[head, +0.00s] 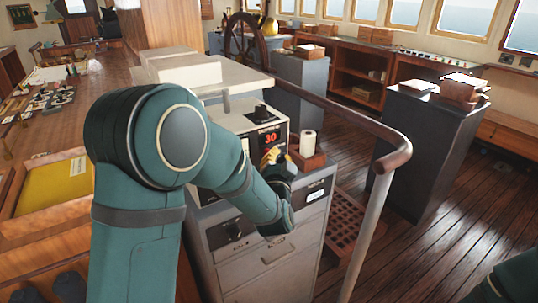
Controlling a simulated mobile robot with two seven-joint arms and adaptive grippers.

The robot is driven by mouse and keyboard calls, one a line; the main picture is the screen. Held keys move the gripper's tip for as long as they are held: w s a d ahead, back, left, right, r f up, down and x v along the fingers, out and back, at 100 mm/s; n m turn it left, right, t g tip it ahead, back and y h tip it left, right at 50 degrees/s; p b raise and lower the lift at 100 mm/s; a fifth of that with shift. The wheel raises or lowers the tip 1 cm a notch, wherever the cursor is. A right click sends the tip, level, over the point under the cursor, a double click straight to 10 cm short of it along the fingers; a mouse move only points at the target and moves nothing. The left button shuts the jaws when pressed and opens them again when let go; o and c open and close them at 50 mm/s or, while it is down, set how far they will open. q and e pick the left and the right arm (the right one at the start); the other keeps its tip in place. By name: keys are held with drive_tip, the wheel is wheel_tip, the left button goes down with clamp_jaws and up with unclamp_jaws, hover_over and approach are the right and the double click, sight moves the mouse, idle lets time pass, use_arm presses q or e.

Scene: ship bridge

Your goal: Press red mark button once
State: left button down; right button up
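A grey console unit (250,122) stands ahead, with a lit red "30" display (270,138) on its front and a black knob on top. My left arm reaches in from the left and crosses the console. My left gripper (280,166) is low in front of the display, close to the console's front. Its fingers are small and partly hidden by the wrist, so I cannot tell whether they are open or touching anything. I cannot make out the red mark button; my arm covers part of the console. Only a piece of my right arm shows at the bottom right.
A white cylinder (307,143) stands in a wooden holder (306,160) right of the display. A curved wooden handrail (345,120) runs along the right side. A chart table with a yellow folder (50,187) is at left. Wooden floor (440,240) is clear at right.

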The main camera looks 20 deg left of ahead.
idle(0.6)
use_arm(q)
drive_tip(key=shift+s+d, duration=0.55)
drive_tip(key=shift+d, duration=0.05)
drive_tip(key=s+d, duration=0.1)
drive_tip(key=d, duration=0.1)
drive_tip(key=s+d, duration=0.2)
drive_tip(key=shift+b, duration=0.35)
idle(0.7)
